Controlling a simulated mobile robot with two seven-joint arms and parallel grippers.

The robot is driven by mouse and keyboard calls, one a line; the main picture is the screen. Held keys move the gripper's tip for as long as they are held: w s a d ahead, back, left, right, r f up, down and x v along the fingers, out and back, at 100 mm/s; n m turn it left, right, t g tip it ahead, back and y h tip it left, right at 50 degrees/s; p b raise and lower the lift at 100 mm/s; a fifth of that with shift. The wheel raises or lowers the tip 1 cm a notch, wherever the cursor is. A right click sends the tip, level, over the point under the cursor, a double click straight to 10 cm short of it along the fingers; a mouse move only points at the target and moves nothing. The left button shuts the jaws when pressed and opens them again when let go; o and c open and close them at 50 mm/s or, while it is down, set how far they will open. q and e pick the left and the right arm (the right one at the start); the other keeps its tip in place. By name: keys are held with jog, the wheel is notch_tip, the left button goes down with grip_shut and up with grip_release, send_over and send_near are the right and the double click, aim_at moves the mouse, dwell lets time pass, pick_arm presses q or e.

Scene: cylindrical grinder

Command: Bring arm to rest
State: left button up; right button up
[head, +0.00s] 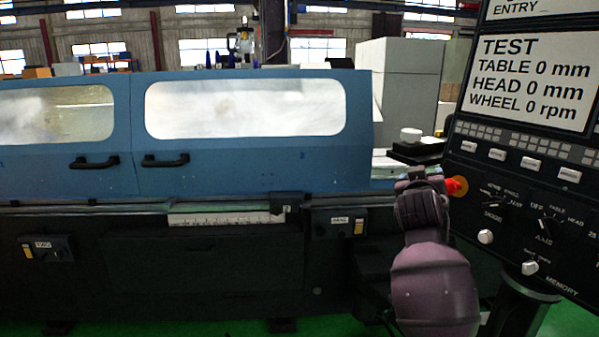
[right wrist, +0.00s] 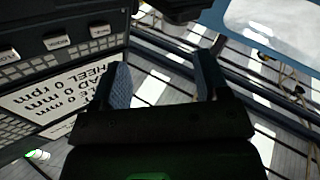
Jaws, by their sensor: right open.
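My right arm rises from the bottom of the head view, right of centre. Its gripper end (head: 422,178) is beside the control panel (head: 490,158), close to the left edge of it in the picture. In the right wrist view my right gripper (right wrist: 163,80) is open, with nothing between its two fingers. The fingers point up, with roof and windows behind them. The panel and its screen fill the left of that view. I cannot tell from the head view whether the wrist touches the panel. My left gripper is not in view.
A red button (head: 453,187) with a yellow ring shows right beside my wrist. The panel screen (head: 531,83) reads TEST with zeros. The blue grinder doors (head: 240,156), with black handles, are shut. Green floor (head: 350,327) shows below the machine.

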jog(key=s+a+f+n+y, duration=0.1)
jog(key=s+f+y, duration=0.1)
jog(key=s+f, duration=0.45)
jog(key=s+a+f+n+t+y, duration=0.1)
jog(key=s+f+y, duration=0.2)
jog(key=f, duration=0.6)
jog(key=s+f+n+y, duration=0.1)
jog(key=s+f+y, duration=0.1)
jog(key=s+f, duration=0.45)
jog(key=s+d+f+g, duration=0.1)
jog(key=s+f+g, duration=0.2)
jog(key=s+f, duration=0.8)
jog(key=s+d+f+m+g, duration=0.1)
jog(key=s+f+g, duration=0.2)
jog(key=s+f, duration=0.8)
jog(key=s, duration=0.4)
jog(key=shift+d+f, duration=0.25)
jog(key=shift+c, duration=0.4)
